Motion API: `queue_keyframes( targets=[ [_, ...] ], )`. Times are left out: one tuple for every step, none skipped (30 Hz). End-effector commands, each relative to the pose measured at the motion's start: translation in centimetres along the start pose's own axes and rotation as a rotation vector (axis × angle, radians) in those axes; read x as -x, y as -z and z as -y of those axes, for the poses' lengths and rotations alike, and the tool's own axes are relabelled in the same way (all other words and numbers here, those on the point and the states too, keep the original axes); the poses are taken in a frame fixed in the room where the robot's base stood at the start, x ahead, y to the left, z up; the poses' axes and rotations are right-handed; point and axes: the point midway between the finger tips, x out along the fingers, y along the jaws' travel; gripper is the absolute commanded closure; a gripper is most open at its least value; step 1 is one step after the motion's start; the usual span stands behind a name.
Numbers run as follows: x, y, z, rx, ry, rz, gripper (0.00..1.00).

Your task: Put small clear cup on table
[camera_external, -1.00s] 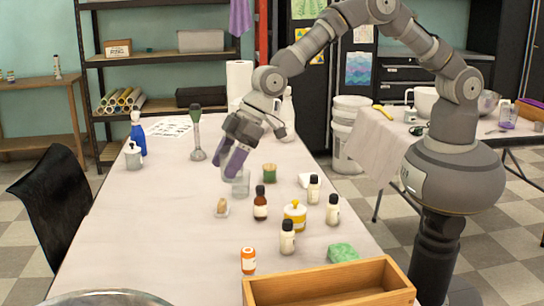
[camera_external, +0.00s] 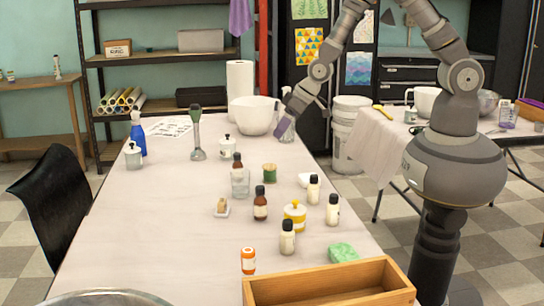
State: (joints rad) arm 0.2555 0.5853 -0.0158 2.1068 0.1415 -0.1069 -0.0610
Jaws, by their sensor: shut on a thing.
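I cannot tell whether this container is the small clear cup. My gripper is well apart from it.
A white bowl (camera_external: 252,116) stands just left of my gripper. Several small bottles, including a brown one (camera_external: 260,205), crowd the middle right. A wooden box (camera_external: 330,290) sits at the front. The table's left half is mostly clear.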

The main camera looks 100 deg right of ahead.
Motion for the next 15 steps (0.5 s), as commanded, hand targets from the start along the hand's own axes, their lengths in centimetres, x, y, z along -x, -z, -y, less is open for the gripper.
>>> queue_keyframes(
  targets=[
    [0.9, -0.8, -1.7, -0.037, -0.024, 0.000, 0.65],
    [1.2, -1.4, -2.6, -0.057, -0.038, -0.001, 0.65],
    [1.8, -2.1, -3.8, -0.083, -0.055, -0.002, 0.65],
    [2.1, -2.5, -4.5, -0.101, -0.067, -0.004, 0.65],
    [2.5, -3.0, -5.2, -0.119, -0.079, -0.004, 0.65],
    [2.9, -3.6, -6.1, -0.141, -0.094, -0.005, 0.65],
    [3.3, -4.0, -6.7, -0.156, -0.103, -0.006, 0.65],
    [3.6, -4.5, -7.3, -0.170, -0.113, -0.007, 0.65],
    [4.0, -5.1, -8.0, -0.190, -0.126, -0.008, 0.65],
    [4.4, -5.5, -8.5, -0.205, -0.136, -0.008, 0.65],
    [4.7, -5.9, -9.1, -0.218, -0.146, -0.010, 0.65],
    [5.2, -6.5, -9.7, -0.237, -0.159, -0.011, 0.65],
    [5.5, -6.9, -10.2, -0.250, -0.168, -0.011, 0.65],
    [5.9, -7.3, -10.6, -0.263, -0.177, -0.013, 0.65],
    [6.3, -7.9, -11.2, -0.278, -0.188, -0.013, 0.65]
  ],
)
